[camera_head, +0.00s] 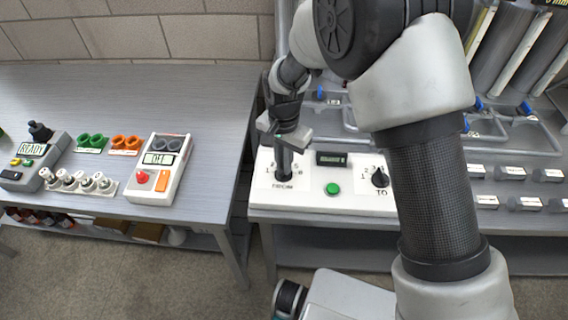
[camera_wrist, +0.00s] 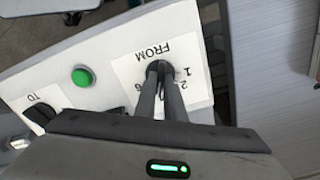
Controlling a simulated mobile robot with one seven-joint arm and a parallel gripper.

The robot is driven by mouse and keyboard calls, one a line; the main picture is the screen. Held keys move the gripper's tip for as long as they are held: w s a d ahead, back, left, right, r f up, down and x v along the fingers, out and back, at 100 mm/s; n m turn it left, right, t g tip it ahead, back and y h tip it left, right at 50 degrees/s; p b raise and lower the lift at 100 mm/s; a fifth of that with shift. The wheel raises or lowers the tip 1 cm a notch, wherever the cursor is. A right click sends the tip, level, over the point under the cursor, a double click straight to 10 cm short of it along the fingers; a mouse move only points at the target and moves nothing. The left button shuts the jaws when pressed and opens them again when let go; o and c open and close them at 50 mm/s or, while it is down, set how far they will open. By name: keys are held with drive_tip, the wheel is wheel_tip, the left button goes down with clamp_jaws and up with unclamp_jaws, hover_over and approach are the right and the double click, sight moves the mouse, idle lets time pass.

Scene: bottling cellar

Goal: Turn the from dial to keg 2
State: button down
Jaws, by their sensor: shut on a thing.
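The FROM dial (camera_wrist: 160,68) is a small dark knob on a white label with numbers around it, on the white control panel (camera_wrist: 115,50). My gripper (camera_wrist: 163,78) is over the dial with its two dark fingers close together and shut on it. In the head view my gripper (camera_head: 284,172) points down onto the FROM dial (camera_head: 284,179), which it mostly hides. Which number the dial points to cannot be told. The TO dial (camera_head: 380,178), black, stands to the right on the same panel and also shows in the wrist view (camera_wrist: 40,115).
A green button (camera_head: 332,189) and a small dark display (camera_head: 331,159) lie between the dials. Pipes with blue valves (camera_head: 478,104) stand behind.

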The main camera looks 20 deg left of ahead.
drive_tip(key=n, duration=0.3)
drive_tip(key=shift+n+b, duration=0.35)
drive_tip(key=shift+n, duration=0.05)
drive_tip(key=n, duration=0.3)
drive_tip(key=shift+n, duration=0.3)
drive_tip(key=n, duration=0.6)
drive_tip(key=shift+a+n, duration=0.1)
drive_tip(key=shift+n, duration=0.3)
drive_tip(key=c, duration=1.8)
unclamp_jaws()
drive_tip(key=shift+c, duration=0.2)
wheel_tip(320, 180, up, 18)
drive_tip(key=p, duration=0.1)
drive_tip(key=shift+f, duration=0.25)
